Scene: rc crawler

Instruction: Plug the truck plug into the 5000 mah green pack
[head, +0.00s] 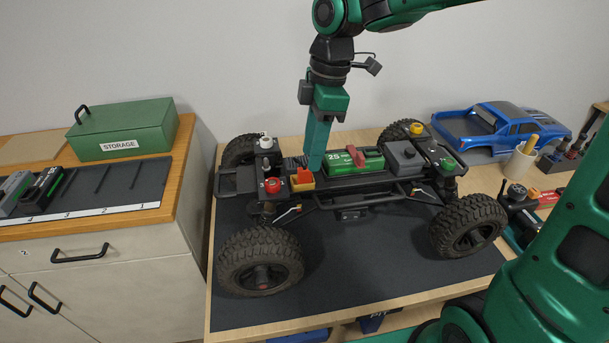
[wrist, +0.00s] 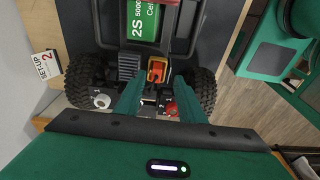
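The green pack (head: 343,164) lies on the truck chassis; in the wrist view the pack (wrist: 143,25) shows the print 2S and 5000. A red strap or clip (head: 356,156) crosses its top in the head view. An orange plug-like piece with red on it (head: 303,181), apparently the truck plug, sits on the chassis left of the pack; it also shows in the wrist view (wrist: 157,72). My gripper (head: 317,166) points down between this piece and the pack's left end. In the wrist view its fingers (wrist: 158,96) are apart, with nothing visibly held between them.
The truck's big wheels (head: 260,262) stand on a dark mat (head: 370,285). A blue body shell (head: 495,128) is behind right. A green storage box (head: 124,131) and battery rack (head: 105,185) are left.

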